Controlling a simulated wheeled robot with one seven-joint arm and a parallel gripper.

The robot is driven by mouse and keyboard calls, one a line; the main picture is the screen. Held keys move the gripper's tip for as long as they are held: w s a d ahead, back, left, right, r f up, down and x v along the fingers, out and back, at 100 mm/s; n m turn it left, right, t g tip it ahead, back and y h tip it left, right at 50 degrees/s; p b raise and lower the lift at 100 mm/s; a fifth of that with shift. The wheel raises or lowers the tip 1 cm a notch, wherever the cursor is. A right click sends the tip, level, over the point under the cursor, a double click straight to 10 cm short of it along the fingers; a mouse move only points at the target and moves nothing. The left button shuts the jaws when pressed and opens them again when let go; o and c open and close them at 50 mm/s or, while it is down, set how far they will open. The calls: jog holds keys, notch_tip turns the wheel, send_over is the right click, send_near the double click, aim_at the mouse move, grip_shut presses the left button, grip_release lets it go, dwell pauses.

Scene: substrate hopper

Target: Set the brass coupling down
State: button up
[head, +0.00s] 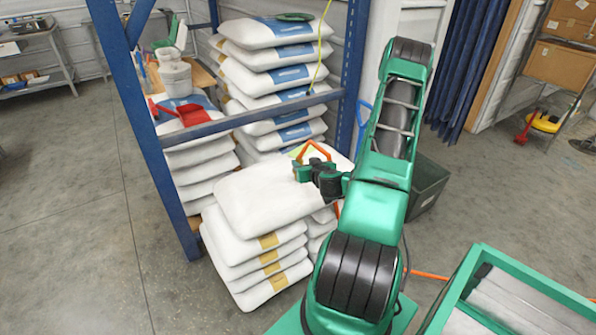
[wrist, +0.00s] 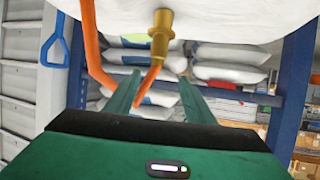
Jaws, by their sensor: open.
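The brass coupling (wrist: 160,36) shows in the wrist view, whose picture is upside down. Its end meets the white sack (wrist: 225,18), seemingly resting on it. An orange hose (wrist: 150,78) runs from the coupling between my fingers and loops back at the left. My gripper (wrist: 157,78) is open, with a green finger on either side of the hose, and grips nothing. In the head view my gripper (head: 305,173) is low over the top sack (head: 250,195) of the front stack, and the hose loop (head: 315,148) rises above it. The coupling is hidden there.
Blue rack posts (head: 150,120) and a crossbeam (head: 250,123) stand close behind and left of the stack. Taller sack stacks (head: 270,70) are behind. A dark bin (head: 428,185) is right of my arm. A green-framed box (head: 510,295) is front right. The left floor is clear.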

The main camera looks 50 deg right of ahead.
aim_at(300, 159)
jog(key=shift+x, duration=2.6)
jog(key=shift+s+d+f+x, duration=0.1)
jog(key=shift+x, duration=0.75)
jog(key=shift+s+d+f+x, duration=0.1)
jog(key=shift+x, duration=0.8)
jog(key=shift+s+f+x, duration=0.1)
jog(key=shift+x, duration=0.75)
grip_shut()
